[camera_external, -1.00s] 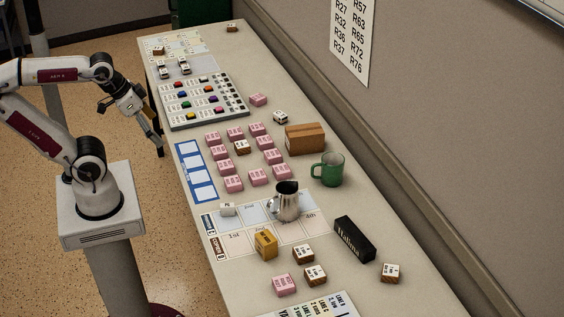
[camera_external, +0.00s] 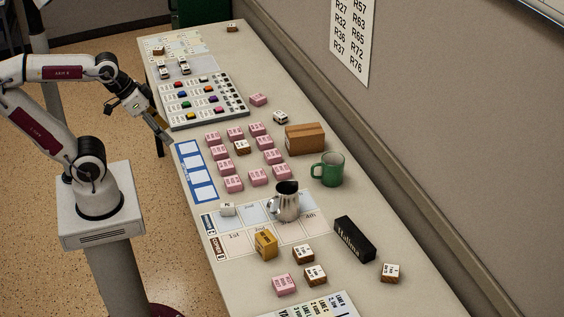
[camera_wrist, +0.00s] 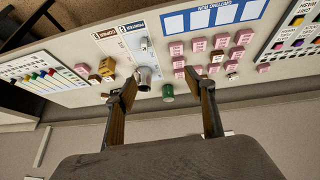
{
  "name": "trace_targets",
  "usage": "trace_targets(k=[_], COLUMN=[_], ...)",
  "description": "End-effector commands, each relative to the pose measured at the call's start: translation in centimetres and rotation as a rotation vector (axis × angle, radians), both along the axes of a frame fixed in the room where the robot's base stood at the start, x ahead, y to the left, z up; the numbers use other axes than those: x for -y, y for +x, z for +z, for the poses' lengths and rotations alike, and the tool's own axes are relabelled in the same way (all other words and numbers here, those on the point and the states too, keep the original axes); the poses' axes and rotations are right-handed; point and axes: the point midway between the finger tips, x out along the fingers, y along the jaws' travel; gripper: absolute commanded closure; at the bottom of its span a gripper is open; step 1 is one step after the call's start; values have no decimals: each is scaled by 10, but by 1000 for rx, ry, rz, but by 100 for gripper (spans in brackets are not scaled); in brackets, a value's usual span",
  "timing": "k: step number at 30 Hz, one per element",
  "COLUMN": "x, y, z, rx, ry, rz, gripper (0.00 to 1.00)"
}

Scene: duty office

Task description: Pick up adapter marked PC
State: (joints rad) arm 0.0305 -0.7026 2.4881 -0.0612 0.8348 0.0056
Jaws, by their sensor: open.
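The adapter marked PC (camera_external: 228,209) is a small white block with dark letters on top. It sits on the first place of the upper row of a printed card (camera_external: 236,243), left of a steel pitcher (camera_external: 286,202). In the wrist view a small whitish block beside the pitcher looks like the adapter (camera_wrist: 145,44). My gripper (camera_external: 163,132) is open and empty, above the table's left edge near the blue-bordered strip, well apart from the adapter. Its two spread fingers (camera_wrist: 160,80) show in the wrist view.
Pink blocks stand in the middle, with a brown box (camera_external: 305,138) and green mug (camera_external: 328,169) to their right. A yellow block (camera_external: 265,244), black case (camera_external: 355,239) and several small blocks lie nearer. A button panel (camera_external: 204,101) stands behind.

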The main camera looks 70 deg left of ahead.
Motion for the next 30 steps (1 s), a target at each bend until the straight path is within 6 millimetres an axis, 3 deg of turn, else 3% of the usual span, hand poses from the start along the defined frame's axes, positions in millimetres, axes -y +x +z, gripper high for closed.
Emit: trace_targets(k=[15, 30], x=[102, 175], y=[101, 187], z=[12, -4], rx=[118, 199], ry=[-291, -483], rz=[-17, 138], gripper=[46, 46])
